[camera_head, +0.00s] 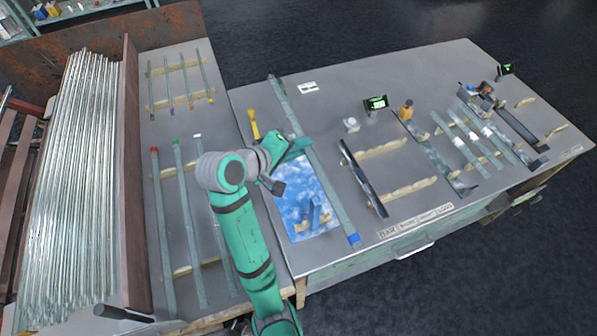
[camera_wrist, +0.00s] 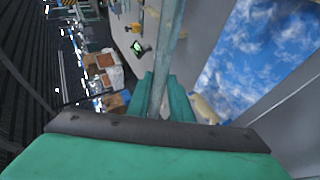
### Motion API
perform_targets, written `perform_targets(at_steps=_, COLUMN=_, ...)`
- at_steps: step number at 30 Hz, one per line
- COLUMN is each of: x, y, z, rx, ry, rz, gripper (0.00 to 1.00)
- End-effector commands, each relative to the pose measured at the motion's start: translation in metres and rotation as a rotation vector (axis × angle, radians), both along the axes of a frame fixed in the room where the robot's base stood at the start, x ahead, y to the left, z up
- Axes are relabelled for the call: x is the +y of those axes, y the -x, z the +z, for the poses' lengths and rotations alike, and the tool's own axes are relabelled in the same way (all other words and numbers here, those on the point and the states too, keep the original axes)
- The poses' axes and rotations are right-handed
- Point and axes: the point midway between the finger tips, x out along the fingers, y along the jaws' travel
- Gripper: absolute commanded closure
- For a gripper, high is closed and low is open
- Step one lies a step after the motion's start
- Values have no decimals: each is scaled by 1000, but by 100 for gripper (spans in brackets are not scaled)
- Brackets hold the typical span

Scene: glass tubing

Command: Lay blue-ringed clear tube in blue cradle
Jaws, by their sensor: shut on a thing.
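The blue-ringed clear tube (camera_head: 327,185) is long and slanted in the head view, with its blue end at the lower right. My gripper (camera_head: 301,144) is shut on it around its middle. In the wrist view the tube (camera_wrist: 170,40) runs up between the fingers of my gripper (camera_wrist: 161,98). My arm hides part of the sheet. Whether the tube touches anything below cannot be told.
Red-, green- and white-ended tubes (camera_head: 163,230) lie on wooden rests at the left. A dark bar (camera_head: 362,178) and wooden rests (camera_head: 408,190) stand right of the held tube. A yellow object (camera_head: 253,125) stands behind my gripper. A small display (camera_head: 376,103) is farther back.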

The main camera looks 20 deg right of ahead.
Motion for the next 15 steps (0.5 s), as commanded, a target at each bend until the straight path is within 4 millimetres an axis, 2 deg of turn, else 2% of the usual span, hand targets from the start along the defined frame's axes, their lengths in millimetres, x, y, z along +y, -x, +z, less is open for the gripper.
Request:
perform_targets(at_steps=3, x=-1, y=1, z=-30, rx=6, ry=0, rz=-1, gripper=100)
perform_targets(at_steps=9, x=2, y=0, z=-69, rx=3, ry=0, rz=3, gripper=100)
perform_targets(at_steps=15, x=3, y=-1, z=-85, rx=0, ry=0, rz=5, gripper=100)
